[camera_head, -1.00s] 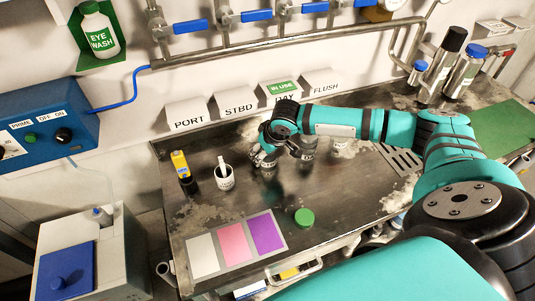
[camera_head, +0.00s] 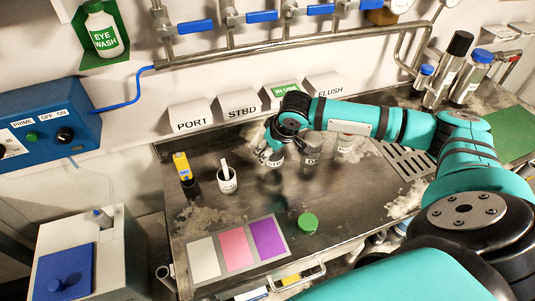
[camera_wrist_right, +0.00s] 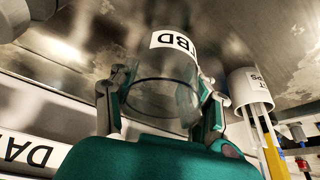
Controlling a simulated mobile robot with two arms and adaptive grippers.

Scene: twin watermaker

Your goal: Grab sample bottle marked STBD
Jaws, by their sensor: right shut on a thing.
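My right gripper (camera_head: 268,149) is shut on a clear sample bottle (camera_head: 271,157) over the steel bench. In the right wrist view the gripper's two fingers (camera_wrist_right: 160,100) sit on either side of the clear bottle (camera_wrist_right: 165,75). Its white label (camera_wrist_right: 174,42) shows the letters "TBD" upside down, with the rest out of sight. The gripper partly hides the bottle in the head view, and I cannot tell whether its base touches the bench. My left gripper is not in view.
A white cup (camera_head: 227,180) and a yellow-black device (camera_head: 184,170) stand left. A green cap (camera_head: 308,222) and a colour card (camera_head: 237,249) lie in front. Label signs (camera_head: 240,107) line the back.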

